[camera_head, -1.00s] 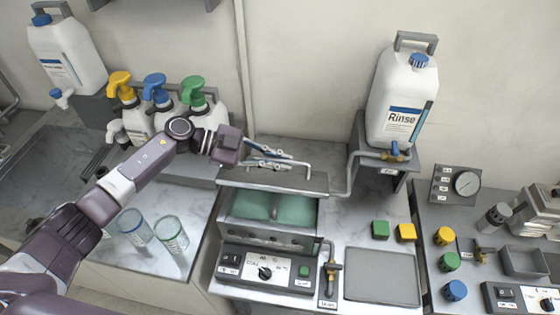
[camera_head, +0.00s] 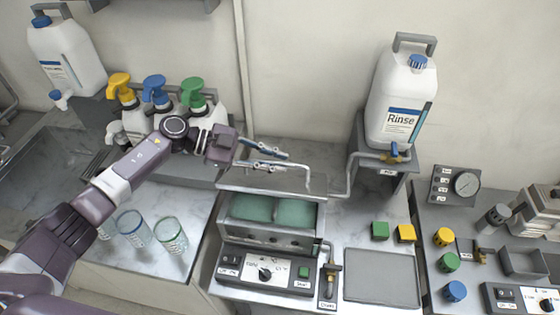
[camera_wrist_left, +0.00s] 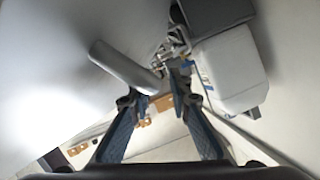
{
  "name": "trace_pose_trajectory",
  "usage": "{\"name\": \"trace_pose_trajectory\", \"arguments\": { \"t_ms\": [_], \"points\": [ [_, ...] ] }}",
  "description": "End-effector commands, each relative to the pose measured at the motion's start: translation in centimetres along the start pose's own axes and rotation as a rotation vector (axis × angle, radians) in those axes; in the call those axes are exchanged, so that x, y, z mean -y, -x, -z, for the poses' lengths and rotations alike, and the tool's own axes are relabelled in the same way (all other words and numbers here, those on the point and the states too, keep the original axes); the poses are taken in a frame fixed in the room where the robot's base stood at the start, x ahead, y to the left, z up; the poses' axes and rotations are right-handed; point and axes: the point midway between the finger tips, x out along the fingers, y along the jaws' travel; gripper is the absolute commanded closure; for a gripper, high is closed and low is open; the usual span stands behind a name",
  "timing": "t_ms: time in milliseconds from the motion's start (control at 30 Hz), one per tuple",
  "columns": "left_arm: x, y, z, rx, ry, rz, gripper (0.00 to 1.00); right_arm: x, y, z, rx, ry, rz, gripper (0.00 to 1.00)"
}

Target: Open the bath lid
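The bath (camera_head: 262,238) is a grey metal box with two green compartments showing inside. Its grey lid (camera_head: 285,180) is raised at the back of the opening, tilted steeply up, with a thin light handle (camera_head: 307,172) along its upper edge. My left gripper (camera_head: 284,160) comes in from the left, just above and behind the lid's upper edge, by the handle. Its two fingers stand apart. In the left wrist view a light grey bar (camera_wrist_left: 125,67) ends close to the fingertips (camera_wrist_left: 160,95); I cannot tell whether they touch it. My right gripper is not in view.
A Rinse container (camera_head: 398,95) sits on a stand at the right, with a pipe (camera_head: 350,172) reaching toward the bath. A grey tray (camera_head: 382,276) lies at front right.

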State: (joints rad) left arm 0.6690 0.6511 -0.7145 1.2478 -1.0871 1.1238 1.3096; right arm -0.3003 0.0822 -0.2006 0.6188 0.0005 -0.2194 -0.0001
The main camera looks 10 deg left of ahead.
Motion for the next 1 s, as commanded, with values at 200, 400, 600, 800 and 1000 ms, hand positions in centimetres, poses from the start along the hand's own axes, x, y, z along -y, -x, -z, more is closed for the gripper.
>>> {"name": "trace_pose_trajectory", "arguments": {
  "t_ms": [200,400,600,800,1000],
  "points": [
    [0.1,4.9,-0.1,0.006,0.001,0.005,0.83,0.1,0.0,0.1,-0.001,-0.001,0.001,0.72],
    [0.1,8.7,-0.1,0.004,0.000,0.004,0.83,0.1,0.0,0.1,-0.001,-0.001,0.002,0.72],
    [0.1,10.5,0.0,0.001,-0.001,0.002,0.83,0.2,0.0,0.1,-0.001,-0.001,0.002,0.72],
    [0.0,10.8,0.0,0.000,0.000,0.002,0.83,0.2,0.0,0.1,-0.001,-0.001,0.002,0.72],
    [0.0,10.8,0.0,0.000,0.000,0.002,0.83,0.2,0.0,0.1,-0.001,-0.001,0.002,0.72]
  ]
}}
